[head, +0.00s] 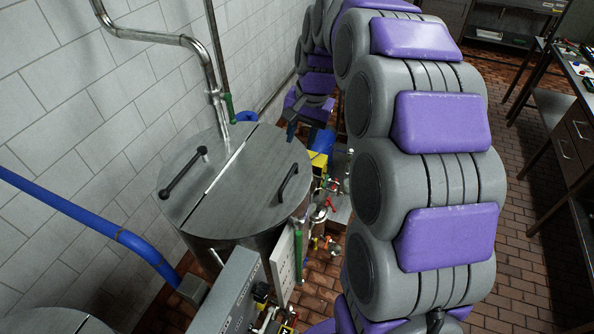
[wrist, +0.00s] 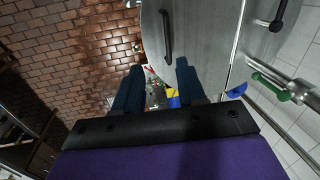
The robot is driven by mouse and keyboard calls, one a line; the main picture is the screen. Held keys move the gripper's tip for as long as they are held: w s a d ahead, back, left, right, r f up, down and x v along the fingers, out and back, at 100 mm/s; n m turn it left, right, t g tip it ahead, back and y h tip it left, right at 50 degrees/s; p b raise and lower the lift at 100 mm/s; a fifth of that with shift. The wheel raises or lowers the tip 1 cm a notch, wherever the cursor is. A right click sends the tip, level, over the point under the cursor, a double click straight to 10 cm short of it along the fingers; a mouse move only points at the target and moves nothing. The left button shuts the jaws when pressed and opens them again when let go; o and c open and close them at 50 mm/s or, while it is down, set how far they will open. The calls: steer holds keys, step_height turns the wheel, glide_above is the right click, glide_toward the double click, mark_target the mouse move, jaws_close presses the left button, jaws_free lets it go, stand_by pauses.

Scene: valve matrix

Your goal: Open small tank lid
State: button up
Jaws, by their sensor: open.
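A round metal tank (head: 245,245) has a flat lid (head: 235,205) in two parts with a seam across it. One black bar handle (head: 183,172) is on the left part and another (head: 288,183) on the right part. The lid looks closed. In the wrist view the lid (wrist: 205,30) fills the upper right, with a near handle (wrist: 167,36) and a farther one (wrist: 279,16). My gripper (wrist: 158,82) is open, its two blue fingers apart, with nothing held. In the head view it hangs beyond the tank's far right edge, partly hidden by my arm.
A bent metal pipe (head: 165,37) and a green-handled valve (head: 230,107) stand behind the lid by the tiled wall. Valves and small pipes (head: 325,205) crowd the tank's right side. A blue pipe (head: 90,220) runs at left. Brick floor is open at right, before a workbench (head: 570,130).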

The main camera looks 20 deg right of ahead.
steer(key=w+a, duration=0.2)
glide_toward(287, 178)
steer(key=shift+m, duration=0.4)
steer(key=a+f, duration=0.1)
steer(key=f, duration=0.1)
steer(key=a+f, duration=0.1)
steer(key=a+f+p, duration=0.1)
steer(key=f, duration=0.1)
steer(key=shift+w+a+f, duration=0.1)
steer(key=shift+w+f, duration=0.2)
steer(key=shift+f, duration=0.05)
steer(key=d+f, duration=0.1)
steer(key=d, duration=0.1)
steer(key=d+f, duration=0.1)
steer(key=d, duration=0.1)
steer(key=shift+w+f, duration=0.15)
steer(key=shift+f, duration=0.05)
steer(key=a, duration=0.3)
steer(key=shift+a+r, duration=0.15)
steer(key=c, duration=0.4)
steer(key=shift+c, duration=1.4)
steer(key=shift+d, duration=0.5)
jaws_close()
steer(key=shift+d, duration=0.2)
